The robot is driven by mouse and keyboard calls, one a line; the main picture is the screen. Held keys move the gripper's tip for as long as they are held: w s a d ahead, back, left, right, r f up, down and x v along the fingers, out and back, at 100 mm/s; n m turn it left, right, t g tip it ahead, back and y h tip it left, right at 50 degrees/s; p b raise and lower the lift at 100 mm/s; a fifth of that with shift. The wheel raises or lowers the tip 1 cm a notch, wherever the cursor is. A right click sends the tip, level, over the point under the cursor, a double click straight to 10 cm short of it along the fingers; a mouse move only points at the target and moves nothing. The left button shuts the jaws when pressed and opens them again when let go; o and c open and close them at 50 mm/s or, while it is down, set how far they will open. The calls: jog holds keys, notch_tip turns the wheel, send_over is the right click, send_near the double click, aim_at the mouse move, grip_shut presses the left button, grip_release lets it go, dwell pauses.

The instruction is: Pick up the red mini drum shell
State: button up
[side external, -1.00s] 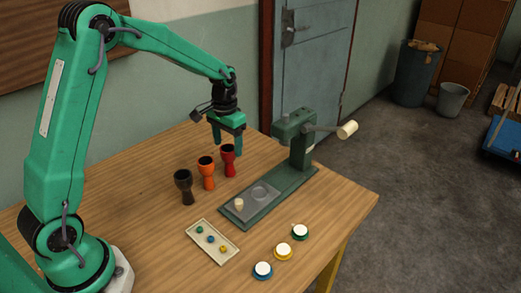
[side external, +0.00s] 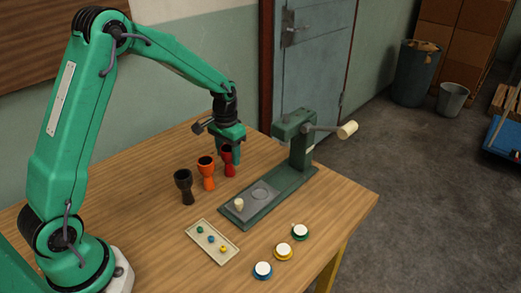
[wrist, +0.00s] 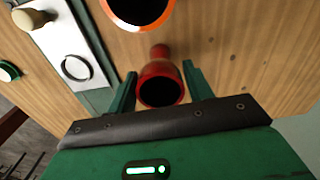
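The red mini drum shell (side external: 228,169) stands upright on the wooden table, at the right end of a row of three shells. In the wrist view the red shell (wrist: 160,69) shows its dark open mouth between my two green fingers. My gripper (wrist: 160,72) is open, with one finger on each side of the shell and thin gaps beside it. In the side view my gripper (side external: 234,155) is low at the shell, and its finger partly covers the shell's right side.
The orange shell (side external: 207,172) stands close beside the red one, and the black shell (side external: 185,187) beyond it. A green lever press (side external: 272,200) stands to the right. A tray (side external: 203,248) with small coloured pieces and several white-topped discs (side external: 283,251) lie in front.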

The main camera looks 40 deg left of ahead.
jog(key=c, duration=0.6)
jog(key=shift+r, duration=0.15)
jog(key=shift+r, duration=0.45)
notch_tip(320, 180, up, 3)
jog(key=shift+d+r, duration=0.1)
jog(key=s+d+r, duration=0.1)
jog(key=d+r, duration=0.1)
jog(key=d, duration=0.1)
jog(key=s+d+r, duration=0.2)
jog(key=d, duration=0.2)
jog(key=s+d+r, duration=0.1)
jog(key=d+r, duration=0.1)
jog(key=d, duration=0.1)
jog(key=shift+s+d+r, duration=0.25)
jog(key=shift+d+r, duration=0.05)
